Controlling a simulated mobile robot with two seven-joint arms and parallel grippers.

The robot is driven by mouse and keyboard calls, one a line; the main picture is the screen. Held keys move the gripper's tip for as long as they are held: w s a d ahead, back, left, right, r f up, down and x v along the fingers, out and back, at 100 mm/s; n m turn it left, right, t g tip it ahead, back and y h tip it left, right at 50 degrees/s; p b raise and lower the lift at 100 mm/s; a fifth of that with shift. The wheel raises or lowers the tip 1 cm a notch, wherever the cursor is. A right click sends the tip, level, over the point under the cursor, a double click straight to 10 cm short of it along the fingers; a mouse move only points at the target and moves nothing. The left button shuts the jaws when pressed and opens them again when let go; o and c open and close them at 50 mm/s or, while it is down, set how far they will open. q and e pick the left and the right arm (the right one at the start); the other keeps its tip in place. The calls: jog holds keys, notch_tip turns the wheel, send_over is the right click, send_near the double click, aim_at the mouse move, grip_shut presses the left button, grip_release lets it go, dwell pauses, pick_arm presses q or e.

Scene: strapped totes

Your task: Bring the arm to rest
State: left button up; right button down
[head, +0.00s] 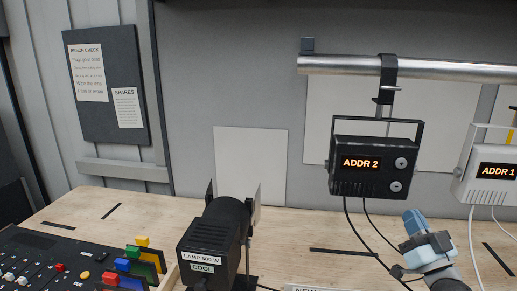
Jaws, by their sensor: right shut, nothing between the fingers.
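My right gripper (415,224) comes in from the bottom right, with pale blue fingers pointing up. It is shut with nothing between the fingers. It is over the wooden bench, below and to the right of a black lamp unit whose display reads ADDR 2 (372,168). It looks apart from that unit; whether it touches the dark cables beside it I cannot tell. My left gripper is not in view.
A metal pipe (440,69) carries the black unit and a white unit reading ADDR 1 (490,178). A black lamp labelled COOL (212,245) stands on the bench (300,250). A control desk (60,262) with coloured blocks is at the lower left. Cables hang near my gripper.

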jog(key=s+a+f+m+g+h, duration=0.25)
jog(key=s+f+g, duration=0.4)
jog(key=f, duration=0.35)
jog(key=s+a+f+m+g+h, duration=0.1)
jog(key=s+f+g+h, duration=0.3)
jog(key=s+f+g, duration=0.45)
jog(key=s+a+f+n+g+y, duration=0.2)
jog(key=s+a+f+g, duration=0.15)
jog(key=s, duration=0.45)
jog(key=s+a+f+n+g+y, duration=0.25)
jog(key=s+a+f, duration=0.2)
jog(key=s, duration=0.25)
jog(key=w+a+f+t, duration=0.2)
jog(key=f, duration=0.2)
jog(key=w+a+f+n+t+y, duration=0.1)
jog(key=w+a+f+t, duration=0.1)
jog(key=f+t, duration=0.1)
jog(key=w+a+f+t+y+p, duration=0.1)
jog(key=w+a+f+t, duration=0.1)
jog(key=f, duration=0.3)
jog(key=shift+f+t, duration=0.35)
jog(key=shift+t, duration=0.15)
